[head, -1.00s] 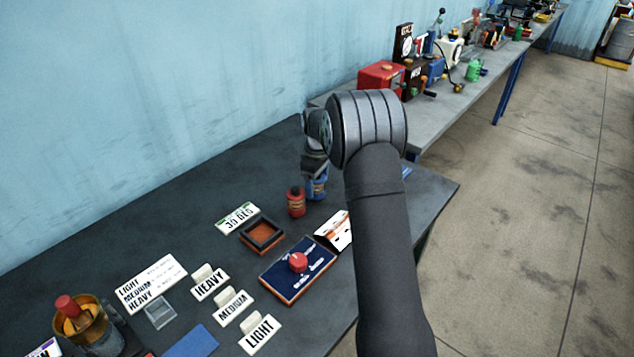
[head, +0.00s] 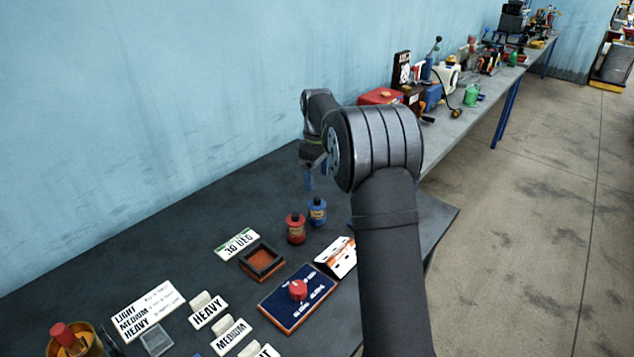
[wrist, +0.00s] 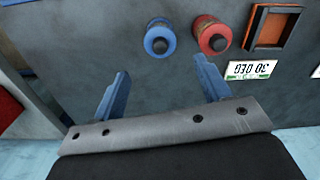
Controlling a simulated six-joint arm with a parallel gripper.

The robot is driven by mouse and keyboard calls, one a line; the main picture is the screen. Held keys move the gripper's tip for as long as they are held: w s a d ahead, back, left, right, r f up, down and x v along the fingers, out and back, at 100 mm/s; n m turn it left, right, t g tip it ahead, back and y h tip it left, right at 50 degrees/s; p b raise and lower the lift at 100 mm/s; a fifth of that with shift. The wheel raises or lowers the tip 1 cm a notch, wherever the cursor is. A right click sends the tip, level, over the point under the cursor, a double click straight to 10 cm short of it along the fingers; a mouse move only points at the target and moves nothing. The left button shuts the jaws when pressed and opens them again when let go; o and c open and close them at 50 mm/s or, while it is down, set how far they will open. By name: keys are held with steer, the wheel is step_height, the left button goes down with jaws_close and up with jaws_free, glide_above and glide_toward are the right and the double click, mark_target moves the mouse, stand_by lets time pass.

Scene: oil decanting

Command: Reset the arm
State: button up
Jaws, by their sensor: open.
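My gripper (wrist: 163,88) is open and empty; its two blue fingers stand apart in the wrist view. In the head view one blue fingertip shows above the table, behind the bottles, and my arm hides part of the gripper. A blue bottle (head: 317,211) with a dark cap stands upright on the dark table, beside a red bottle (head: 296,229) with a dark cap. In the wrist view the blue bottle (wrist: 160,38) and red bottle (wrist: 211,35) lie beyond the fingertips, apart from them.
An orange square tray (head: 262,261) and a "30 DEG" card (head: 238,244) are near the bottles. A blue board with a red knob (head: 298,290), an open white-and-orange box (head: 337,257) and label cards (head: 208,310) stand nearer. The table's left rear is clear.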

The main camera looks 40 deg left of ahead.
mark_target(317, 198)
step_height(317, 198, down, 12)
steer(key=shift+r, duration=1.6)
